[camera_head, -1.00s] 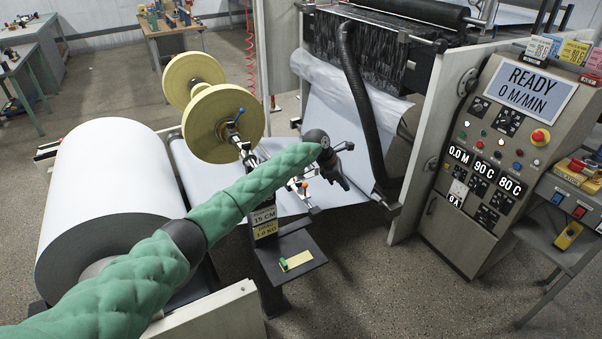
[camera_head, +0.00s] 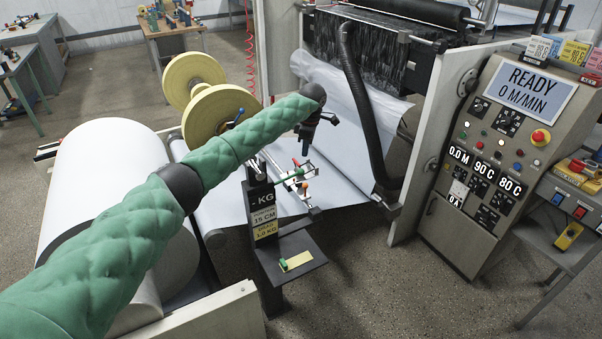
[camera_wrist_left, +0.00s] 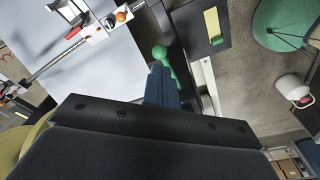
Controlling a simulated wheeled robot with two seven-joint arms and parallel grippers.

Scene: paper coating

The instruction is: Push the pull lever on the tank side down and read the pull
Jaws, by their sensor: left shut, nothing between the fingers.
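The pull tester stand (camera_head: 262,208) stands beside the paper web. Its display reads "- KG" above labels with 15 CM and 1.0 KG. A green-knobbed lever (camera_head: 292,175) sticks out from its top right side. It also shows in the left wrist view (camera_wrist_left: 160,52), just beyond my fingers. My left gripper (camera_head: 305,152) is shut and empty, pointing down above the lever in the head view. In the left wrist view its blue-grey fingertips (camera_wrist_left: 160,72) overlap part of the lever; I cannot tell whether they touch. My right gripper is out of view.
A small shelf (camera_head: 303,250) with a yellow strip juts out below the lever. A large white paper roll (camera_head: 105,165) lies at left, yellow rolls (camera_head: 222,110) behind. The control panel (camera_head: 500,130) at right reads READY, 0 M/MIN. A black hose (camera_head: 355,95) hangs behind the gripper.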

